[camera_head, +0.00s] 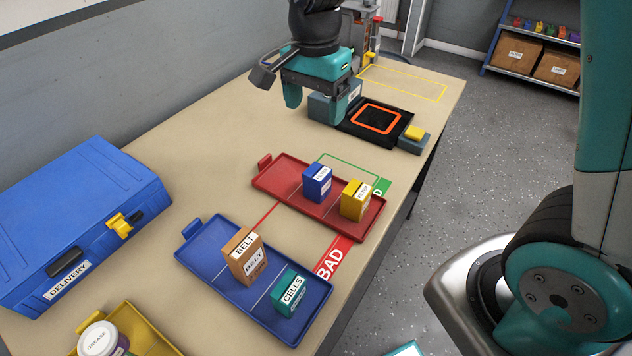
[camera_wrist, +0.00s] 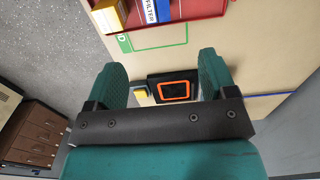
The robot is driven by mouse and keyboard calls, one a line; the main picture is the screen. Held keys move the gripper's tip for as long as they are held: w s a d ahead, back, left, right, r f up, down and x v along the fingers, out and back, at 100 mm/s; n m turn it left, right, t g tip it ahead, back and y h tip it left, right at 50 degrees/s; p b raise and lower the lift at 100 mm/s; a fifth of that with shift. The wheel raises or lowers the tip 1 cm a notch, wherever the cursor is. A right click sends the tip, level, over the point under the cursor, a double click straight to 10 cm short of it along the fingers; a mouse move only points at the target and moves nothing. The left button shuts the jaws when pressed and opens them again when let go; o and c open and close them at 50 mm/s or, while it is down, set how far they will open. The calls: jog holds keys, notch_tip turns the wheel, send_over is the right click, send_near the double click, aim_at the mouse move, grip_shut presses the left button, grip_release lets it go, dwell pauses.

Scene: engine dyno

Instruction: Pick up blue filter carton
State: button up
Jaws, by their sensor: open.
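The blue filter carton (camera_head: 317,184) stands upright in the red tray (camera_head: 272,182), left of a yellow carton (camera_head: 355,200). In the wrist view the blue carton (camera_wrist: 157,10) shows at the top edge, partly cut off, with its FILTER label visible. My gripper (camera_head: 318,106) is open and empty, held above the table's far part near the black device, well beyond the red tray. In the wrist view its two teal fingers (camera_wrist: 162,85) are spread apart with nothing between them but the background.
A black device with an orange square frame (camera_head: 377,119) lies near my gripper. A blue tray (camera_head: 223,271) holds a brown belt carton (camera_head: 245,256) and a teal cells carton (camera_head: 290,291). A blue delivery case (camera_head: 75,220) stands at the left. The tabletop between case and red tray is clear.

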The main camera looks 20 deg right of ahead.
aim_at(317, 171)
notch_tip(317, 171, down, 12)
jog(key=shift+w, duration=0.15)
jog(key=shift+s+d+f+p, duration=0.1)
jog(key=shift+s+f+p, duration=0.1)
jog(key=shift+f, duration=1.2)
jog(key=shift+s+d+f+p, duration=0.1)
jog(key=shift+s+f+p, duration=0.1)
jog(key=shift+f, duration=1.15)
jog(key=shift+c, duration=0.4)
jog(key=c, duration=0.9)
